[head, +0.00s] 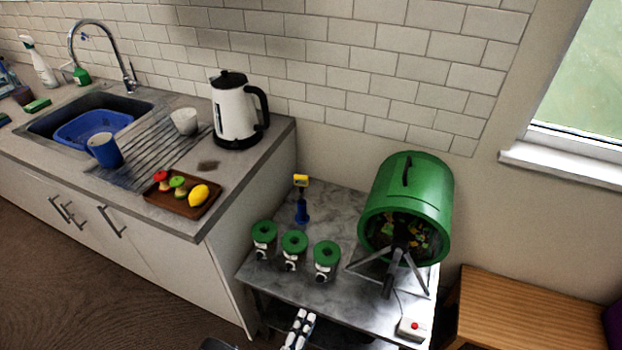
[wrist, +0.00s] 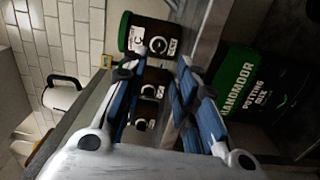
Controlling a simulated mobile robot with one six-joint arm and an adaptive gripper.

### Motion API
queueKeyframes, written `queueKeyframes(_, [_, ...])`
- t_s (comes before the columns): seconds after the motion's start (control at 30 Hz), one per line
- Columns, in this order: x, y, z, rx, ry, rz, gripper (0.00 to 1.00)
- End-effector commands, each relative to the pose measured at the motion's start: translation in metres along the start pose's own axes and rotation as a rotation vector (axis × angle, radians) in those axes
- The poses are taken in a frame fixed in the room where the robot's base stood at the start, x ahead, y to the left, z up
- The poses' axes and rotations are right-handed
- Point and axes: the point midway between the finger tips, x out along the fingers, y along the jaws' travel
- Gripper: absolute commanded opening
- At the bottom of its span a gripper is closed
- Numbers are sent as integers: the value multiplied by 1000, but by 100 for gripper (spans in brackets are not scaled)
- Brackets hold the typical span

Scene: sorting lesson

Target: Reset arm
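My gripper (wrist: 157,72) is open in the wrist view. Its two blue-padded fingers stand apart with nothing held between them. Several lidded jars with labels show beyond the fingertips, the nearest (wrist: 150,38) above the gap. In the head view a white and black part of my gripper (head: 299,330) shows at the bottom edge, in front of the small marble-topped table (head: 335,288). Three green-lidded jars (head: 265,240) (head: 294,250) (head: 327,260) stand upright in a row on that table. The rest of my arm is mostly out of the head view.
A green drum (head: 432,190) on a metal stand and a red-button box (head: 411,329) sit on the table. A blue and yellow tool (head: 301,200) stands behind the jars. A potting mix bag (wrist: 248,85) lies right of my fingers. A kettle (head: 233,112) stands on the counter.

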Motion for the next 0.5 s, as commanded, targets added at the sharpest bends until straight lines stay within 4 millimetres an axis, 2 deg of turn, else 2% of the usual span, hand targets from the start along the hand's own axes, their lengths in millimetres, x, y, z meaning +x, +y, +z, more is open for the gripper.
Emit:
queueKeyframes(0.13, [3,5,-2,2,-17,0,28])
queueKeyframes(0.23, [13,26,-5,1,-89,-4,28])
queueKeyframes(0.37, [37,76,-4,-2,-269,-32,28])
queueKeyframes(0.5, [61,140,12,-3,-494,-103,28])
